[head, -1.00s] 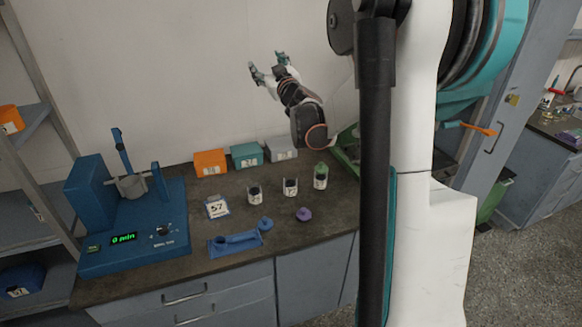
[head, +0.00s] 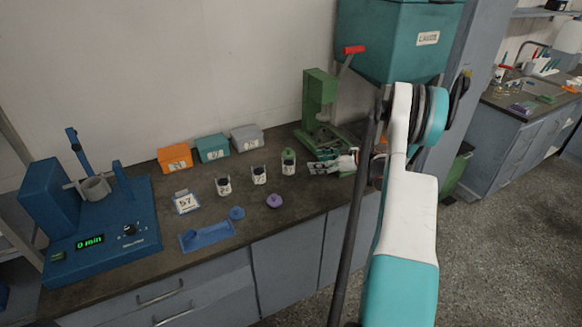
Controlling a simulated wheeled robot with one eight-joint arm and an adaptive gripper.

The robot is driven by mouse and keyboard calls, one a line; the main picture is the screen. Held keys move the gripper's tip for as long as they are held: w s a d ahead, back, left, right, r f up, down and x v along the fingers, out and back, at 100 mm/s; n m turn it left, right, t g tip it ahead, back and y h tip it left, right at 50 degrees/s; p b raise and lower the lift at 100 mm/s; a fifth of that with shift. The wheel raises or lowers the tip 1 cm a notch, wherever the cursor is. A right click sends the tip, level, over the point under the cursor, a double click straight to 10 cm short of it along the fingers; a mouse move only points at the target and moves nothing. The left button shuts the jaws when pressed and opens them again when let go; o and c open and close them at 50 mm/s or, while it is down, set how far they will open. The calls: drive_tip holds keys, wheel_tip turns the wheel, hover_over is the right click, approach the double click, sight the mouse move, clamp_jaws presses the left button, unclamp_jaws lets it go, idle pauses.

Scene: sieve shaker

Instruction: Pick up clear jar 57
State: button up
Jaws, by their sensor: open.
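Three small clear jars with dark contents and white labels stand in a row on the counter: a left jar (head: 223,186), a middle jar (head: 259,175) and a right jar (head: 288,162) with a green top. Their label numbers are too small to read for certain, so I cannot tell which is jar 57. A card reading 57 (head: 186,202) stands left of the jars. My gripper (head: 314,163) is open and low over the counter, just right of the green-topped jar, pointing left. It appears apart from the jar.
A blue sieve shaker (head: 130,235) reading 0 min stands at left. Orange (head: 174,158), teal (head: 212,148) and grey (head: 246,138) boxes stand behind the jars. A blue tray (head: 205,237), blue lid (head: 237,213) and purple lid (head: 274,201) lie in front. A green press (head: 318,95) stands behind my gripper.

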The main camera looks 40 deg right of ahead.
sight(289, 164)
drive_tip(key=b+x, duration=0.1)
drive_tip(key=x, duration=0.7)
drive_tip(key=shift+b, duration=0.35)
drive_tip(key=shift+r+b+x, duration=0.15)
drive_tip(key=shift+b+x, duration=0.4)
drive_tip(key=shift+x, duration=0.9)
drive_tip(key=shift+r+b+x, duration=0.1)
drive_tip(key=shift+b+x, duration=0.4)
drive_tip(key=shift+x, duration=0.9)
drive_tip(key=shift+a, duration=0.2)
drive_tip(key=shift+c, duration=0.5)
drive_tip(key=c, duration=1.1)
